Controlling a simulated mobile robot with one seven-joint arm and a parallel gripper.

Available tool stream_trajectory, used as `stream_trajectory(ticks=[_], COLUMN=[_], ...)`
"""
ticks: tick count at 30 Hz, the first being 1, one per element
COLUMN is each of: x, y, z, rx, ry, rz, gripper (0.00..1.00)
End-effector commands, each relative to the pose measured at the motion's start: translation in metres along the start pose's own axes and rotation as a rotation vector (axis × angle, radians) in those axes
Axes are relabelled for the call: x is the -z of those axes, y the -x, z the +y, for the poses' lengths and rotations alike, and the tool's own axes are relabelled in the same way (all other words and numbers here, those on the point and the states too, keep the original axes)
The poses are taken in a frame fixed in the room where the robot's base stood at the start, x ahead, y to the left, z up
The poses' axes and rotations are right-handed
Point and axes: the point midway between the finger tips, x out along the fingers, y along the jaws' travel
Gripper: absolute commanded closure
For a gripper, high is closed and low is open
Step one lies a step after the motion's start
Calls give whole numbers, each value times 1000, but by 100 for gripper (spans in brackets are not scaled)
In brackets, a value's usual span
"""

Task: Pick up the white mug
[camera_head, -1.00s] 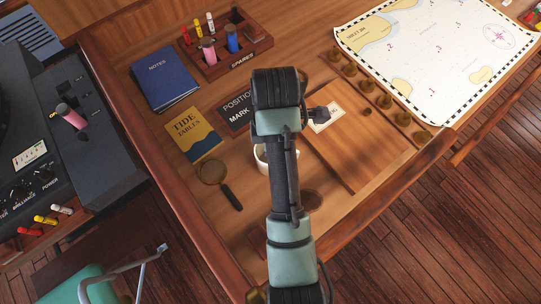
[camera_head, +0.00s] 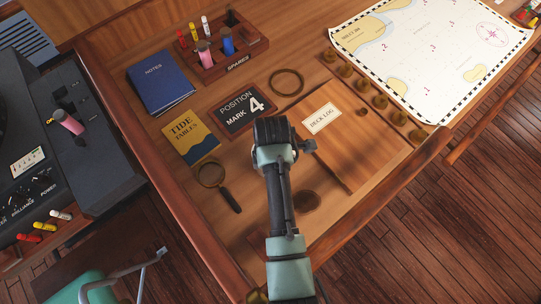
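The white mug does not show now; my arm covers part of the desk (camera_head: 235,140) near the magnifying glass, where the mug's rim showed earlier. My arm reaches up from the bottom of the view over the desk, its dark top end right of the magnifying glass and below the position card. My gripper's fingers are hidden behind the arm, so I cannot see whether they hold anything.
A magnifying glass (camera_head: 211,174), Tide Tables book (camera_head: 189,138), position card (camera_head: 243,111) and dark ring (camera_head: 286,82) lie around the arm. A Deck Log board (camera_head: 352,138) lies right. A spares rack (camera_head: 222,45) stands behind; a chart (camera_head: 430,45) lies far right.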

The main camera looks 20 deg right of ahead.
Motion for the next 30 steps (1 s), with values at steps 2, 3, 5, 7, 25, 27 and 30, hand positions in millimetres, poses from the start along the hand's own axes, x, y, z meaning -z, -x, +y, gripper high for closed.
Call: stream_trajectory(ticks=[2,3,5,7,25,27,30], x=[0,0,0,0,0,0,0], y=[0,0,0,0,0,0,0], z=[0,0,0,0,0,0,0], rx=[0,0,0,0,0,0,0], ry=[0,0,0,0,-1,-1,-1], rz=[0,0,0,0,0,0,0], gripper=[57,57,62,75,100,100,100])
